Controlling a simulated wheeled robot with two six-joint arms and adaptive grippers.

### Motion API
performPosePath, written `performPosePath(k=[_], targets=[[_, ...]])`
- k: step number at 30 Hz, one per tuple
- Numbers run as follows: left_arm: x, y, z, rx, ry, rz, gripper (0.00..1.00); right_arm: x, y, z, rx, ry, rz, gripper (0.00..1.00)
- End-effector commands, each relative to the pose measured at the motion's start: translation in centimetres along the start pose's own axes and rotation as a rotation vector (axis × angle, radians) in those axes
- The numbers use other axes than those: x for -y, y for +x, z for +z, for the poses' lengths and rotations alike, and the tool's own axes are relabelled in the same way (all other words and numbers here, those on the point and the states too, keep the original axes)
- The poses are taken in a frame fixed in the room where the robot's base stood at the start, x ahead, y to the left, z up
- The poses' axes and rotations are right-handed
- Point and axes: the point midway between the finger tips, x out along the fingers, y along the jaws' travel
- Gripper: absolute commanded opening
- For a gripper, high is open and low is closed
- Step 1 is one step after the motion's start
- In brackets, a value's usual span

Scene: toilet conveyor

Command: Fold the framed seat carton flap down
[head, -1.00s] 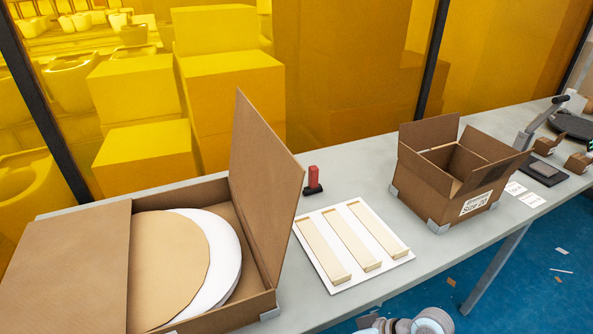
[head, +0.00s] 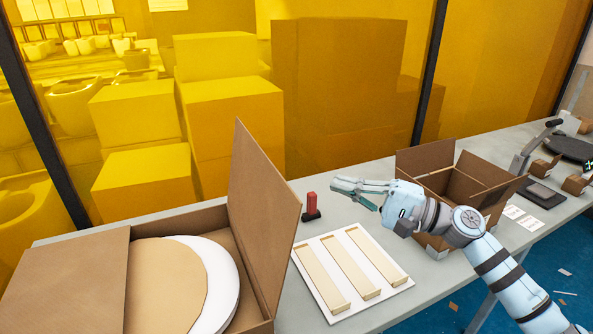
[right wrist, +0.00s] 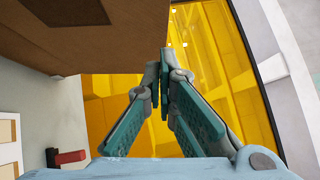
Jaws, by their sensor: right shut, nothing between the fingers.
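The wide brown seat carton (head: 72,270) lies on the table at the left of the head view. It holds a white rounded seat (head: 228,283) partly covered by a round tan sheet (head: 165,285). Its left flap lies flat. Its right flap (head: 262,220) stands up, leaning slightly right. My right gripper (head: 338,185) is shut and empty, to the right of the standing flap and apart from it, above the table. In the right wrist view its fingers (right wrist: 162,78) meet, and a brown cardboard surface (right wrist: 150,30), seemingly this flap, fills the upper left. My left gripper is not in view.
A white board with pale strips (head: 352,268) lies right of the carton. A red-handled tool (head: 311,205) stands behind it. A smaller open box (head: 425,160) stands behind my right forearm. A yellow screen runs along the table's back.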

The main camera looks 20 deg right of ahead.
Motion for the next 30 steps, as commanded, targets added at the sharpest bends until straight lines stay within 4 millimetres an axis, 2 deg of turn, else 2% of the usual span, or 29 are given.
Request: performPosePath(k=[1,6,8,12,18,30], targets=[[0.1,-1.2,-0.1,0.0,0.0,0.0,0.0,0.9,1.3,0.2,0.003,0.003,-0.008,0.0],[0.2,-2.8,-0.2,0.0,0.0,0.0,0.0,0.8,5.0,0.2,0.003,0.004,-0.007,0.0],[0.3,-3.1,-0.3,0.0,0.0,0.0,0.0,0.7,6.2,0.2,0.004,0.005,-0.004,0.0],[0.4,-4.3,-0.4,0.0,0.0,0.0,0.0,0.5,7.7,2.0,0.002,0.001,0.001,0.0],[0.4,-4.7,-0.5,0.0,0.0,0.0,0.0,0.2,8.6,2.9,0.0,0.0,0.002,0.0],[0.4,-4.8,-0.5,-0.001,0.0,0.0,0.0,0.1,8.8,3.0,0.0,-0.004,0.006,0.0]])
